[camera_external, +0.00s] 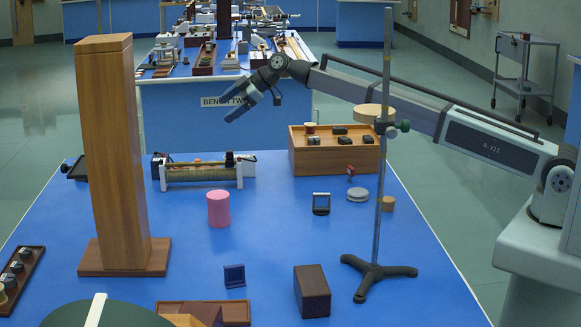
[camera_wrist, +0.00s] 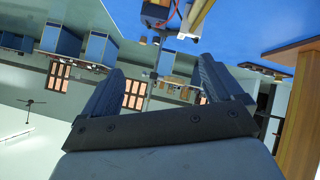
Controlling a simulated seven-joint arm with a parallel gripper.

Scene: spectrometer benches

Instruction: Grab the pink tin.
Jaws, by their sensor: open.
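The pink tin (camera_external: 218,208) is a plain upright cylinder standing on the blue bench top, left of the middle in the external view. My gripper (camera_external: 253,108) is high above the bench, up and to the right of the tin and well apart from it. Its two dark fingers are spread and point left. In the wrist view my gripper (camera_wrist: 158,85) shows its fingers apart with nothing between them. I cannot make out the pink tin in the wrist view.
A tall wooden column (camera_external: 113,150) stands left of the tin. A coil apparatus (camera_external: 200,172) lies behind it. A metal stand (camera_external: 379,180), wooden box (camera_external: 334,152), small framed piece (camera_external: 321,203) and dark block (camera_external: 312,291) are to the right. Blue surface around the tin is clear.

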